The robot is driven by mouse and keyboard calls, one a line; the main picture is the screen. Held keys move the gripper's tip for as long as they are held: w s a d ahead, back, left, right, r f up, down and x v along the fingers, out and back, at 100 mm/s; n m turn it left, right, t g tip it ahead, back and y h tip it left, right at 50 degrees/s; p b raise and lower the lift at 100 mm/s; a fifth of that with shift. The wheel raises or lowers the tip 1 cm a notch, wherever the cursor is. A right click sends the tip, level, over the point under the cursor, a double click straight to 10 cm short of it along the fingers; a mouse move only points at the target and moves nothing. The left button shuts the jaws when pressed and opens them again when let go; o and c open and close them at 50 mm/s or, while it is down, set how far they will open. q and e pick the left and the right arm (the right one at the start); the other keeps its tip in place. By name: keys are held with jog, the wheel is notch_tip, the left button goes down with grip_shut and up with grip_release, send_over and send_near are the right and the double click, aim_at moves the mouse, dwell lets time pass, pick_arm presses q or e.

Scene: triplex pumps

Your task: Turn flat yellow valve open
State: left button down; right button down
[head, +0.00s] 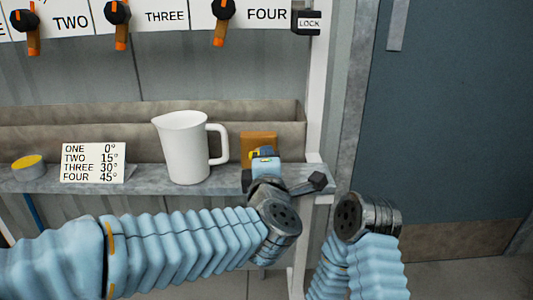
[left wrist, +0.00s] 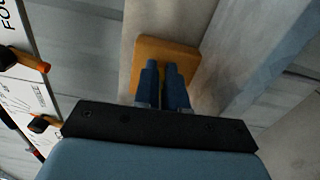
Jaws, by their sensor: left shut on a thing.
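An orange-yellow square plate (head: 247,141) stands upright at the back of the shelf, right of the white jug; it also shows in the left wrist view (left wrist: 187,50). A small yellow part, which looks like the flat yellow valve (head: 254,154), shows in front of it, mostly hidden by my gripper. My left gripper (head: 265,152) is at the plate. In the left wrist view its blue fingers (left wrist: 164,75) are close together over the plate, shut on the valve, which they hide there. My right arm's wrist (head: 350,215) is at lower right; its gripper does not show.
A white jug (head: 186,145), a number card (head: 93,162) and a yellow-topped round thing (head: 28,167) stand on the narrow shelf (head: 145,182). Orange-handled knobs (head: 117,25) and a LOCK box (head: 307,22) are above. A grey post and door (head: 450,120) are at right.

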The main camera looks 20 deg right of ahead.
pick_arm(q)
jog(key=shift+f+m, duration=0.1)
jog(key=shift+m, duration=0.3)
jog(key=c, duration=1.2)
grip_release()
jog(key=v, duration=1.3)
jog(key=shift+s, duration=0.4)
